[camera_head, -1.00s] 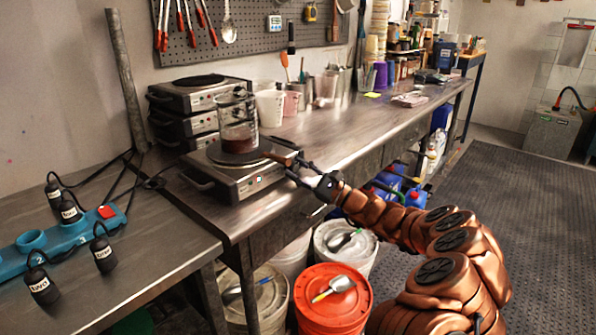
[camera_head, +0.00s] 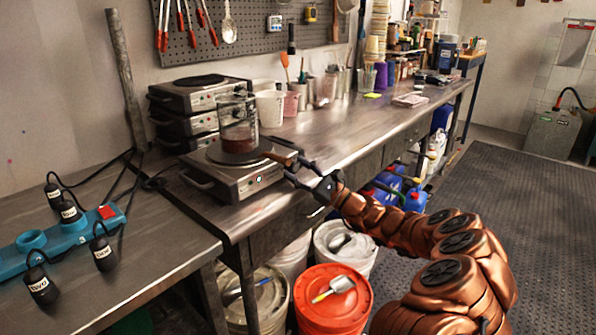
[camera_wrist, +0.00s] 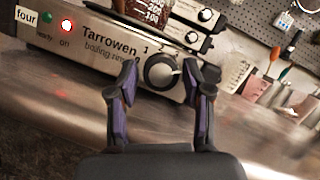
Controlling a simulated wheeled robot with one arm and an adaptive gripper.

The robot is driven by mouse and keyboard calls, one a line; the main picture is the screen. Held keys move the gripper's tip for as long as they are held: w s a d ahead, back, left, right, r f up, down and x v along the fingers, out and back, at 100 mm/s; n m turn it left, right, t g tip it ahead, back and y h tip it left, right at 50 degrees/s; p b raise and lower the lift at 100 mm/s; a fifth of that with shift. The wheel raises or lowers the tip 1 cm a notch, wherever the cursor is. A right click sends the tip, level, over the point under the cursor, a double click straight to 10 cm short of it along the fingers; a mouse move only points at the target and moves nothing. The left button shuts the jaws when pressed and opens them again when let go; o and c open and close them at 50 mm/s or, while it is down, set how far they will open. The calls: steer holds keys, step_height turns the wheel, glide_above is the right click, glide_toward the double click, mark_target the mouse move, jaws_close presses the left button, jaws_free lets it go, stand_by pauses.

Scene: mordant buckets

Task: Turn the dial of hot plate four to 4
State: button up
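Hot plate four (camera_head: 236,186) sits at the table's front edge and bears a glass beaker (camera_head: 238,126) with brown liquid. In the wrist view its front panel shows the label "four" (camera_wrist: 27,16), a green light, a glowing red light (camera_wrist: 67,25) and the dial (camera_wrist: 160,72). The dial is a round black knob with a pale mark toward its right side. Numbers 1 and 2 show above it; the other numbers are hidden or unclear. My gripper (camera_wrist: 160,68) is open, one finger on each side of the dial. I cannot tell whether the fingers touch it.
Stacked hot plates (camera_head: 190,105) stand behind, against the wall. A teal power strip (camera_head: 62,240) with labelled black plugs lies on the left table. Buckets, one with an orange lid (camera_head: 325,310), stand below. The tabletop to the right has free room.

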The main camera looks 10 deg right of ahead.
steer(key=shift+o, duration=0.7)
steer(key=v, duration=1.2)
steer(key=shift+a, duration=0.1)
